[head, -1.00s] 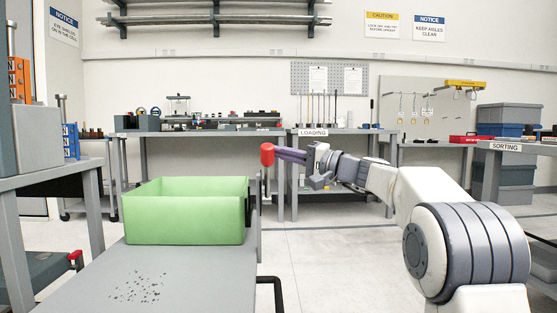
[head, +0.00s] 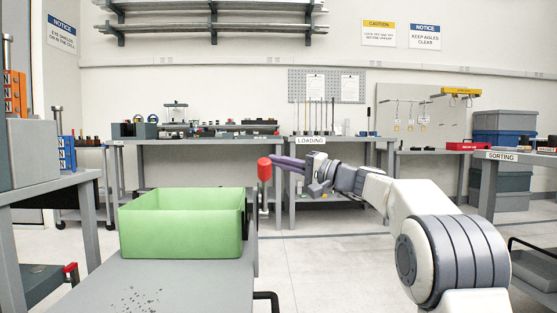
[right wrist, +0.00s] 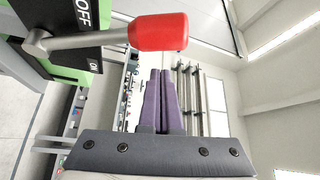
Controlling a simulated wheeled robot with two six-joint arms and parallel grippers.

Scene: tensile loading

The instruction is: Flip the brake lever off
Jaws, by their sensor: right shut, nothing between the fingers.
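The brake lever has a red knob (head: 265,170) that stands just past the right side of the green bin in the head view. In the right wrist view the red knob (right wrist: 160,32) is at the top, on a grey shaft (right wrist: 85,40) that crosses in front of a black plate (right wrist: 72,55) between the words OFF and ON. My right gripper (head: 273,161) is shut and empty, its purple fingers pressed together with the tips close by the knob. The right wrist view shows the tips (right wrist: 159,72) just below the knob; I cannot tell if they touch. My left gripper is out of view.
The green bin (head: 180,228) sits on a grey cart top (head: 190,285) with dark specks. A table (head: 45,181) stands at left. The loading bench (head: 345,140) is at the back and the sorting table (head: 515,156) at right. Open floor lies between.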

